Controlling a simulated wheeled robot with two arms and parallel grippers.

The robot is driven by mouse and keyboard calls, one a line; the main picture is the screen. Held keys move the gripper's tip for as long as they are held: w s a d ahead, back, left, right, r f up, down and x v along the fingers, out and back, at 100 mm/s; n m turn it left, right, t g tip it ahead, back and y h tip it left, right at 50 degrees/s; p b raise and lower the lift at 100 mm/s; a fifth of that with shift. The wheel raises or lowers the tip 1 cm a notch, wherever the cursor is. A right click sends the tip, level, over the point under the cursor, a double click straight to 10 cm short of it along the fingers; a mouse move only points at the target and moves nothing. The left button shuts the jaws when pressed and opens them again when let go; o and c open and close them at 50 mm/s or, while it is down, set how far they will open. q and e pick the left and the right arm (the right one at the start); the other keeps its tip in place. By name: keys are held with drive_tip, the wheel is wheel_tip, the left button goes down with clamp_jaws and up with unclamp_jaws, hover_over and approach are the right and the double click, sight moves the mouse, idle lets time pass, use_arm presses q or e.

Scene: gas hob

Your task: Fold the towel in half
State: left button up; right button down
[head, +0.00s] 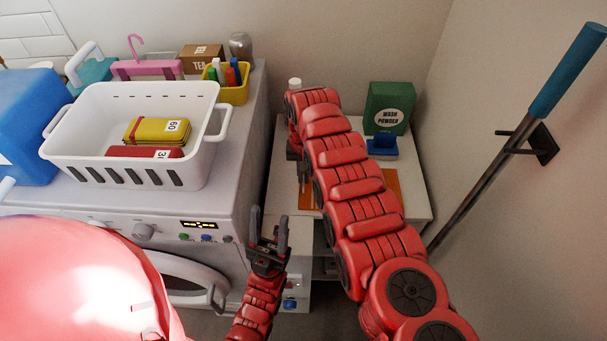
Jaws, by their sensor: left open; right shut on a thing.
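The orange towel (392,181) lies flat on the white cabinet top right of the washing machine. My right arm crosses over it and hides its middle; parts show on both sides of the arm. My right gripper (303,178) points down at the towel's left part and is shut on it, though the contact is partly hidden. My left gripper (268,238) is open and empty, fingers up, in front of the cabinet and beside the washing machine's front corner.
A green wash powder box (389,107), a blue item (382,144) and a white-capped bottle (295,84) stand at the cabinet's back. The washing machine (235,150) at left carries a white basket (95,135). A blue-handled pole (568,70) is on the right wall.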

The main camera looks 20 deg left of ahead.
sight(312, 186)
drive_tip(key=shift+r+p, duration=0.25)
drive_tip(key=shift+p, duration=0.4)
drive_tip(key=r+y+p, duration=0.1)
drive_tip(key=p, duration=0.2)
drive_tip(key=d+r+y+p, duration=0.1)
drive_tip(key=p, duration=0.2)
drive_tip(key=d+r+g+y+p, duration=0.1)
drive_tip(key=p, duration=0.3)
drive_tip(key=shift+w+d+r, duration=0.1)
drive_tip(key=shift+w+r, duration=0.2)
drive_tip(key=shift+w, duration=0.05)
drive_tip(key=shift+d+r+y+p, duration=0.2)
drive_tip(key=shift+d+y+p, duration=0.05)
drive_tip(key=shift+y+p, duration=0.15)
drive_tip(key=shift+w+d+r+g+y, duration=0.2)
drive_tip(key=shift+d+r+y, duration=0.2)
drive_tip(key=shift+d+r, duration=0.15)
drive_tip(key=shift+w+d+r+g+y, duration=0.15)
drive_tip(key=shift+d+r+y, duration=0.25)
drive_tip(key=shift+d, duration=0.25)
